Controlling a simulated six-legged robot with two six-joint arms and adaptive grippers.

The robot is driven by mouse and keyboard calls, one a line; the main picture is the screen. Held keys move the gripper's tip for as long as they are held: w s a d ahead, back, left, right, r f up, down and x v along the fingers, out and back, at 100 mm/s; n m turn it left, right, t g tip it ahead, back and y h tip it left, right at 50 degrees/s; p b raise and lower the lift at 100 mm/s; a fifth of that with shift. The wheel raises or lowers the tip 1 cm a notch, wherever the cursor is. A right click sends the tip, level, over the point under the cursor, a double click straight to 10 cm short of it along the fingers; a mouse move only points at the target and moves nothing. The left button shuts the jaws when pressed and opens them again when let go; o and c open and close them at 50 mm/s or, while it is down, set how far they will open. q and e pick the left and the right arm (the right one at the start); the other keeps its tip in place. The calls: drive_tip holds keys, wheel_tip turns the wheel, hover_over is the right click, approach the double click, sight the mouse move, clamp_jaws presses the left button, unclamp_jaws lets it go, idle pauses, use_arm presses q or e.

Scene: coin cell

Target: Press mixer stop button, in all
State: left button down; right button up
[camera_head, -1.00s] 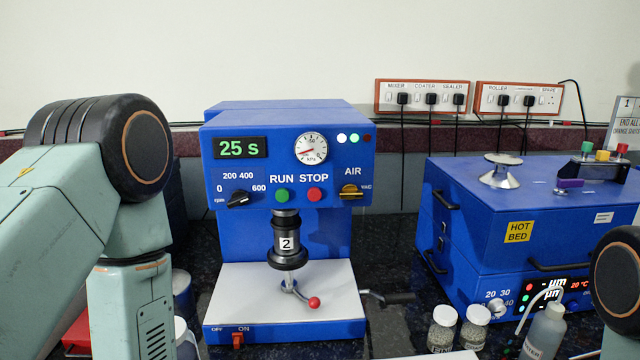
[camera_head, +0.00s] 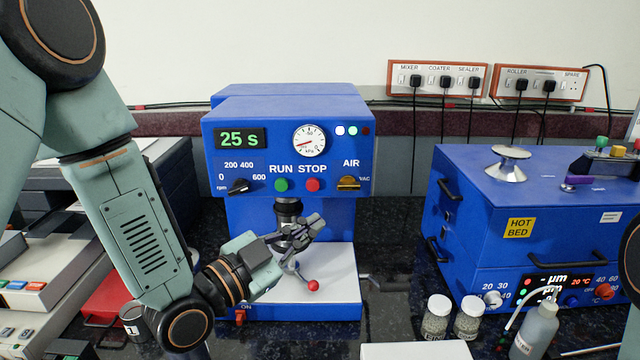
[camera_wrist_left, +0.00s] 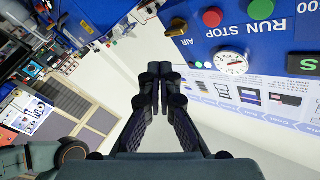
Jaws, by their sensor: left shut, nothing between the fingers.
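The blue mixer (camera_head: 290,110) stands in the middle of the head view. Its red STOP button (camera_head: 312,185) is on the front panel, to the right of the green RUN button (camera_head: 281,185). The display (camera_head: 241,139) reads 25 s. My left gripper (camera_head: 314,226) is shut and empty, in front of the mixer and below the STOP button, apart from it. It hides part of the mixing head. In the left wrist view the shut fingers (camera_wrist_left: 165,75) point upward in the picture, and the red STOP button (camera_wrist_left: 260,9) is at the top right. My right gripper is not in view.
A blue hot bed box (camera_head: 530,200) stands at the right. Two small jars (camera_head: 452,317) and a bottle (camera_head: 537,330) stand in front of it. A red-knobbed lever (camera_head: 313,285) is on the mixer's base. Grey equipment (camera_head: 40,270) is at the left.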

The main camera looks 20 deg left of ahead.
sight(313, 185)
use_arm(q)
drive_tip(key=w+a+r+m, duration=0.1)
drive_tip(key=w+a, duration=0.1)
drive_tip(key=w, duration=0.6)
drive_tip(key=shift+a+t, duration=0.3)
drive_tip(key=shift+a, duration=0.05)
idle(0.4)
drive_tip(key=shift+d, duration=0.15)
idle(0.5)
idle(0.4)
idle(0.3)
